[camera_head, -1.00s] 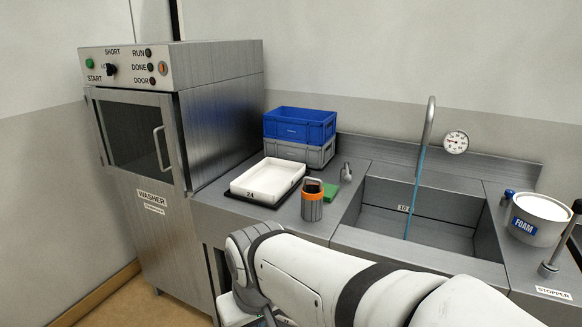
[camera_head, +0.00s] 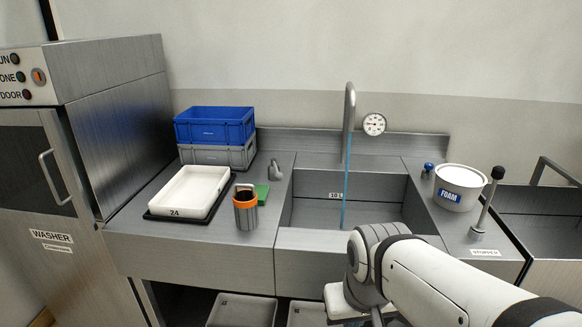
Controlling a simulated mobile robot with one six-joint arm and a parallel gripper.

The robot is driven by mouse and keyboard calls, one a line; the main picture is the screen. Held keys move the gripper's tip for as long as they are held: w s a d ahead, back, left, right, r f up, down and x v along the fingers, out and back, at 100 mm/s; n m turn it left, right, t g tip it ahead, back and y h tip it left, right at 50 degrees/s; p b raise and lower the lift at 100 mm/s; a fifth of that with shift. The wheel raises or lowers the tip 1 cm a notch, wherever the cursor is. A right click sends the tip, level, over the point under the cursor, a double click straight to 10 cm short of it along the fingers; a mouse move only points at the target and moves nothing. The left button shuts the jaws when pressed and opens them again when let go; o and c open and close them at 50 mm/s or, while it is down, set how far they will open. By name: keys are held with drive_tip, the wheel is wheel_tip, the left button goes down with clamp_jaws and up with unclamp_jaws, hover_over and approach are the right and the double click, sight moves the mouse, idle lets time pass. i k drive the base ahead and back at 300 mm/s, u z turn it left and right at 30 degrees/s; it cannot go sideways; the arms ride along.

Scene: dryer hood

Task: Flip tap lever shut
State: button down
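The tap spout (camera_head: 348,105) rises at the back of the steel sink (camera_head: 360,213), and a thin blue stream of water (camera_head: 346,195) runs from it into the basin. A small blue-topped fitting (camera_head: 427,169) stands on the counter right of the basin, beside the foam tub. A small grey metal fitting (camera_head: 276,171) stands left of the basin. I cannot tell for sure which of these is the tap lever. My arm reaches in from the lower right, in front of the sink; my gripper is out of view below the frame.
A foam tub (camera_head: 459,189) and upright stopper rod (camera_head: 486,205) stand right of the basin. A white tray (camera_head: 187,192), orange-rimmed canister (camera_head: 246,209), green pad (camera_head: 262,193) and stacked crates (camera_head: 214,127) occupy the left counter. The washer (camera_head: 50,200) stands far left.

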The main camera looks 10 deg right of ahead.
sight(278, 176)
drive_tip(key=i, duration=1)
drive_tip(key=z, duration=0.05)
